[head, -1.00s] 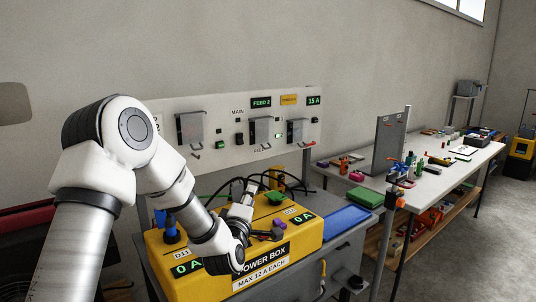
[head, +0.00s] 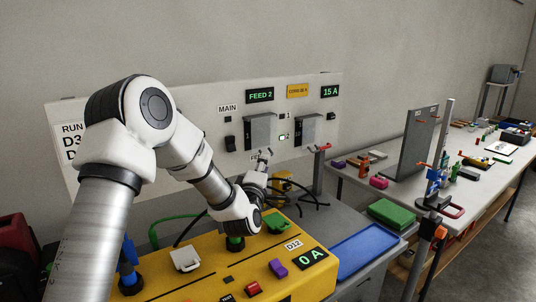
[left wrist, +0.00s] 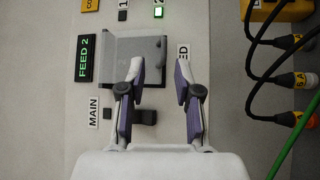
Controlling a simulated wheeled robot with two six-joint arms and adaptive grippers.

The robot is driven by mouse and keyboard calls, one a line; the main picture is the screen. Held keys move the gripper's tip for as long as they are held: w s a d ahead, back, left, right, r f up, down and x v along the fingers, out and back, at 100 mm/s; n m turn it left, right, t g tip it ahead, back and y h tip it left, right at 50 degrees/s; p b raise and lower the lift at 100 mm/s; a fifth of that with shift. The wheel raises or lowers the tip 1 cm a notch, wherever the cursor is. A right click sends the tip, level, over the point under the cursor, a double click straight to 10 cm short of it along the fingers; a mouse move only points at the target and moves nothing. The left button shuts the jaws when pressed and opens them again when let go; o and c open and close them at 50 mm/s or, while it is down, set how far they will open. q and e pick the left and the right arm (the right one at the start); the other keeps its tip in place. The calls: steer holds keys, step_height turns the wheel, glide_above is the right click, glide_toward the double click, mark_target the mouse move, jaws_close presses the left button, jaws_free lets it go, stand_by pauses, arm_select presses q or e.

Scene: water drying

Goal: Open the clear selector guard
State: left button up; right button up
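The selector guard (head: 261,130) below the FEED 2 sign is a grey, see-through-looking cover on the wall panel, and looks closed. It also shows in the left wrist view as a grey plate (left wrist: 140,48), turned sideways. My left gripper (head: 264,155) is at the guard's lower edge in the head view. In the left wrist view its fingers (left wrist: 160,66) are apart and empty, one overlapping the guard's lower edge and the other by the label below. I cannot tell whether they touch it. My right gripper is in neither view.
A second similar guard (head: 306,130) is to the right on the panel (head: 215,92). A yellow power box (head: 200,280) with cables and knobs lies below my left arm. A blue tray (head: 357,252) and a cluttered workbench (head: 350,176) are to the right.

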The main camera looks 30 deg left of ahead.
mark_target(266, 137)
arm_select(q)
steer(key=x, duration=0.5)
steer(key=shift+f+p, duration=0.15)
steer(key=shift+p, duration=0.2)
steer(key=shift+w+f, duration=0.1)
jaws_close()
